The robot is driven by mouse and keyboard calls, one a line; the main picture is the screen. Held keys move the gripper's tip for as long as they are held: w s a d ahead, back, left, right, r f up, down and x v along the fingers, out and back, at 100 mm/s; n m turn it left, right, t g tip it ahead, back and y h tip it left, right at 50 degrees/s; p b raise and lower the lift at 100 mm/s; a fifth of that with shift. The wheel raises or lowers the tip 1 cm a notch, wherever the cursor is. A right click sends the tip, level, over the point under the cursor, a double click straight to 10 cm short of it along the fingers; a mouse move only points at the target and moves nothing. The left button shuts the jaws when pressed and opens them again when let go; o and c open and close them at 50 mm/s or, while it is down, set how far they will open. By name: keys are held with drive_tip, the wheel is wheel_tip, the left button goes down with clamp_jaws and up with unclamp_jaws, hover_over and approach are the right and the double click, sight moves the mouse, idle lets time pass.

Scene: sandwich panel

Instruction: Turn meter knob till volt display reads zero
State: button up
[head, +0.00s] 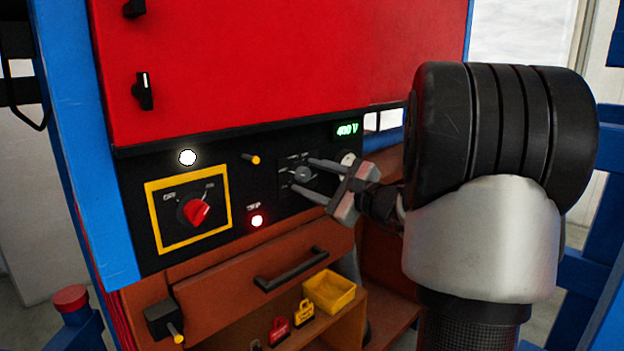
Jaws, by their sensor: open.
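The volt display (347,130) glows green at the right of the black panel and seems to read 400 V; its digits are small. The meter knob (302,174) is a small grey knob on a dark plate below and left of the display. My gripper (304,176) reaches in from the right. Its two fingers are open, one above and one below the knob in the picture. I cannot tell whether they touch it.
A red rotary switch (194,212) sits on a yellow plate at left. Below are a drawer handle (291,269) and a yellow bin (329,291).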

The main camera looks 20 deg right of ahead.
drive_tip(key=c, duration=1)
drive_tip(key=shift+c, duration=0.2)
drive_tip(key=shift+m, duration=0.3)
drive_tip(key=m+p, duration=0.3)
drive_tip(key=m, duration=0.2)
drive_tip(key=shift+r, duration=0.1)
drive_tip(key=shift+m+p, duration=1.25)
drive_tip(key=shift+m, duration=0.35)
drive_tip(key=shift+f, duration=0.2)
drive_tip(key=o, duration=1)
